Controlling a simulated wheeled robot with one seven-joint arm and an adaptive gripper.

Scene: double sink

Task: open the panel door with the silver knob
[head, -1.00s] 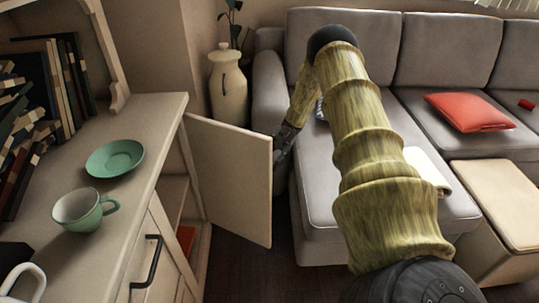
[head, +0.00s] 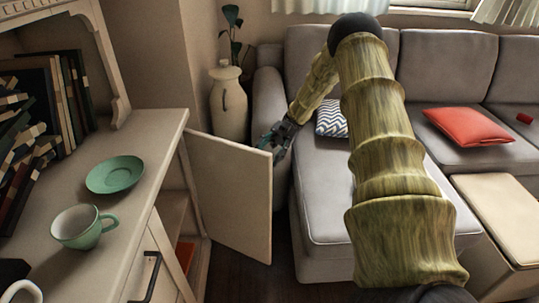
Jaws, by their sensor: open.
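The panel door (head: 231,197) stands swung out from the cabinet (head: 150,160), and a dark gap with shelves shows behind it. The silver knob is not visible in this view. My gripper (head: 268,141) is small in the picture, at the upper right edge of the door, open, with its fingers near the door's top corner. I cannot tell whether it touches the door. My arm reaches over the sofa from the lower right.
A green saucer (head: 115,174) and green cup (head: 82,227) stand on the cabinet top. A tall vase (head: 228,105) is behind the door. The grey sofa (head: 325,190) is close to the door's right. A red item (head: 185,254) lies inside the cabinet.

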